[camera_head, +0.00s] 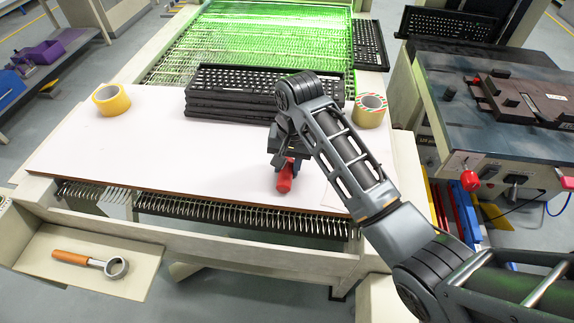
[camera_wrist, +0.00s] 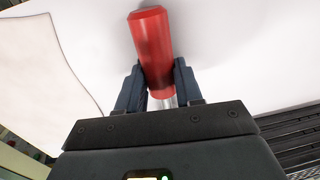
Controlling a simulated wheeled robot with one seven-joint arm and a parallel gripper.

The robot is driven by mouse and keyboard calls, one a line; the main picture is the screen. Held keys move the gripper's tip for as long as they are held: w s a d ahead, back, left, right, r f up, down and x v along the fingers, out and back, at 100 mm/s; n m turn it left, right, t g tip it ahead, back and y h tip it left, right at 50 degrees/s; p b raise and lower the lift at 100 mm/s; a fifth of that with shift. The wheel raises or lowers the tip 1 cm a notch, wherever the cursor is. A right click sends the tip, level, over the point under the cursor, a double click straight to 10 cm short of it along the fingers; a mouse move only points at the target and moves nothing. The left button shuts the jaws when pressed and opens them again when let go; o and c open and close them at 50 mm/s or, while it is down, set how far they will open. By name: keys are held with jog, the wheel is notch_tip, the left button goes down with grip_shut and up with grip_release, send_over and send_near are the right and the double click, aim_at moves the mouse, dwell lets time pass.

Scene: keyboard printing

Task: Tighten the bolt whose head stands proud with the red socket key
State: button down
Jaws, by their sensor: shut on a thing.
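The red socket key (camera_head: 286,177) is in my gripper (camera_head: 284,160) over the front part of the white tabletop. In the wrist view the key's red handle (camera_wrist: 152,50) stands between the two dark fingers of my gripper (camera_wrist: 160,85), which are shut on it. A short metal shank shows below the red handle. I cannot tell whether the key touches the table. I cannot make out a bolt with a proud head in either view.
A white table (camera_head: 110,150) lies under my gripper, with a yellow tape roll (camera_head: 111,99), a striped tape roll (camera_head: 370,110) and stacked black keyboards (camera_head: 230,108). A fixture machine (camera_head: 440,110) stands right. An orange-handled tool (camera_head: 75,258) lies in the front tray (camera_head: 40,250).

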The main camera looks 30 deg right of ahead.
jog(key=shift+r, duration=0.55)
notch_tip(320, 180, up, 2)
jog(key=shift+w+r, duration=0.1)
jog(key=shift+r, duration=0.1)
jog(key=s+d+r+p, duration=0.2)
jog(key=d+r, duration=0.5)
jog(key=d, duration=0.4)
jog(key=shift+s+d+r, duration=0.2)
jog(key=shift+r, duration=0.05)
jog(key=c, duration=1.2)
grip_release()
jog(key=shift+c, duration=0.2)
grip_shut()
